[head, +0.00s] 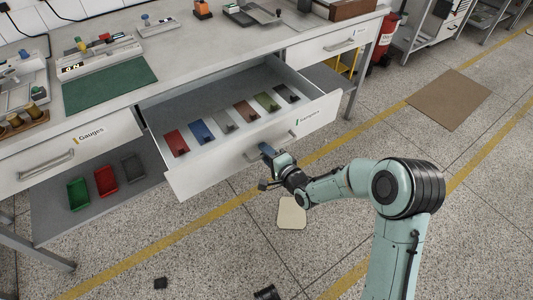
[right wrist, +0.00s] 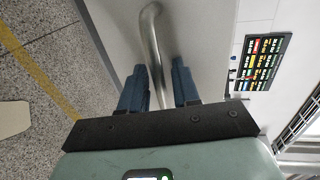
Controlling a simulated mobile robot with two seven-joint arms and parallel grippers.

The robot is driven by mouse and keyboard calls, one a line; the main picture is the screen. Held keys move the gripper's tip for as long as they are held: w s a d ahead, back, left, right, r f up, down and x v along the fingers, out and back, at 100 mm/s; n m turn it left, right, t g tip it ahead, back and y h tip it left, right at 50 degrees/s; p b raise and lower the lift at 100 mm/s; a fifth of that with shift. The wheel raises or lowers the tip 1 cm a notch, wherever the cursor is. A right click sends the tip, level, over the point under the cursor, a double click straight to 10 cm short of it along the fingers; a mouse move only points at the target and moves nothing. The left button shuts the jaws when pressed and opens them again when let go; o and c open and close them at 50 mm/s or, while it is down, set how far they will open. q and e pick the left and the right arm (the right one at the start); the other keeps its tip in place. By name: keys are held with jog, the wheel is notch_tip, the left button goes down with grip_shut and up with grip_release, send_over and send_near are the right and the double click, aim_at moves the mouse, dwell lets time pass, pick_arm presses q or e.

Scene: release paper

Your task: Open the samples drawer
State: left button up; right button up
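The samples drawer (head: 182,183) is pulled far out from under the bench, and its label reads "Samples". Inside lies a row of several coloured sample pieces. My right gripper (head: 268,151) is at the drawer's front, at its metal handle (head: 252,158). In the right wrist view, the handle bar (right wrist: 152,40) runs between the two blue fingers of the gripper (right wrist: 160,82). A gap shows between the bar and the right-hand finger, so the fingers are around the bar and not closed on it. My left gripper is not in view.
The bench (head: 215,62) carries a green mat (head: 110,86) and several instruments. The gauges drawer (head: 70,150) at left is shut. Red, green and dark trays sit on the shelf below. A beige sheet (head: 291,213) and small dark objects lie on the floor. A fire extinguisher (head: 384,45) stands at right.

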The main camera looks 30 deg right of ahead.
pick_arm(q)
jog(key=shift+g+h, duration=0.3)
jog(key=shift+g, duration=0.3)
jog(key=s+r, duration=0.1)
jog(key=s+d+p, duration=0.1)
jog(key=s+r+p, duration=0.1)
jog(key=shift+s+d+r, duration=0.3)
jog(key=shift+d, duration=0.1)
pick_arm(e)
jog(key=v, duration=1.3)
jog(key=shift+s, duration=0.2)
jog(key=shift+d, duration=0.1)
